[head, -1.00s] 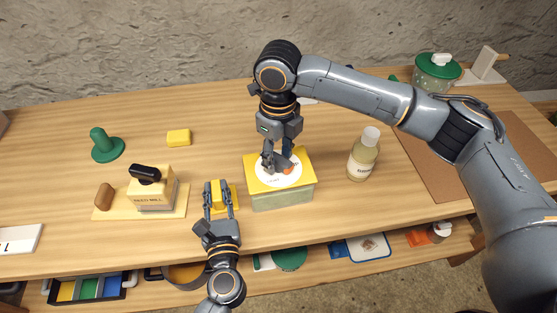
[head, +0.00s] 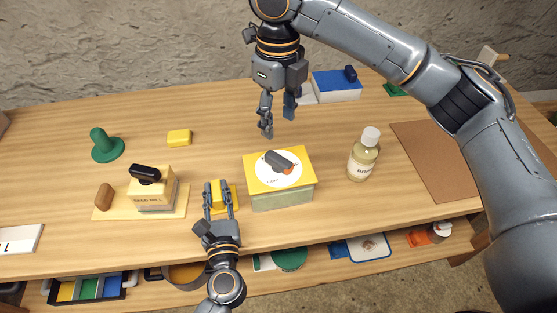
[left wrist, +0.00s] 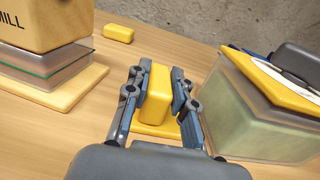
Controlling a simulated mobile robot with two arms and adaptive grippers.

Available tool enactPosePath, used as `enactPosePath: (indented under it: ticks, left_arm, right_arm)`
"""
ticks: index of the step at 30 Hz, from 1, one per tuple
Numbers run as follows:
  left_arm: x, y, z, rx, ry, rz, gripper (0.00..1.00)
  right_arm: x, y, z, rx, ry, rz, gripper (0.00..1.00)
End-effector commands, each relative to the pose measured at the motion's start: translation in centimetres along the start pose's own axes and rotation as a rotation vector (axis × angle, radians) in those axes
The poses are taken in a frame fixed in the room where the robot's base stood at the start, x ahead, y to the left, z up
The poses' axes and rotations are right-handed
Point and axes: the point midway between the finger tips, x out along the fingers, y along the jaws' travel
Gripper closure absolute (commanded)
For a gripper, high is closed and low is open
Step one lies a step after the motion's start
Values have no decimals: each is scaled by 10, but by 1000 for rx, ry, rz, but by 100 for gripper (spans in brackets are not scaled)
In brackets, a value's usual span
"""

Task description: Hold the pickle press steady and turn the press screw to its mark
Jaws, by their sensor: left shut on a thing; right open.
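The pickle press (head: 283,200) is a pale green box with a yellow lid, standing in the middle of the table. On its lid is a white dial (head: 268,180) with a grey bar-shaped screw knob (head: 278,160). An orange-red mark shows by the knob's right end. My left gripper (head: 218,184) is shut on an upright yellow block (left wrist: 156,95), left of the box. The block rises from a yellow plate (left wrist: 150,129); whether this joins the press is unclear. My right gripper (head: 278,124) is open and empty, above and behind the knob, apart from it.
A labelled mill (head: 154,192) on a board stands left of my left gripper. A bottle (head: 363,160) stands right of the press. A blue-topped box (head: 335,84) is behind. A green knobbed piece (head: 106,147) and small yellow block (head: 179,137) lie at back left.

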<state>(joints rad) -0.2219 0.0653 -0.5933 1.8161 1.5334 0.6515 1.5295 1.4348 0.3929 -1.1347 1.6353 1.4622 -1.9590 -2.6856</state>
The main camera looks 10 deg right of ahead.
Motion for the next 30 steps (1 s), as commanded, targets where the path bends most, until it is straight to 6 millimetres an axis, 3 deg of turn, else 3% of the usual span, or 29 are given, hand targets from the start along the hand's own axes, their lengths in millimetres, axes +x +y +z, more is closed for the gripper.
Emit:
enactPosePath:
  ticks: [17, 23, 30]
  left_arm:
    - [0, 0, 0, 0, 1, 0, 100]
    - [0, 0, 0, 0, 1, 0, 100]
    - [0, 0, 0, 0, 1, 0, 100]
  right_arm:
    - [-7, 0, 0, 61, 0, -1, 49]
    - [-8, 0, 0, 349, -1, -1, 49]
    - [-8, 0, 0, 825, 0, -1, 49]
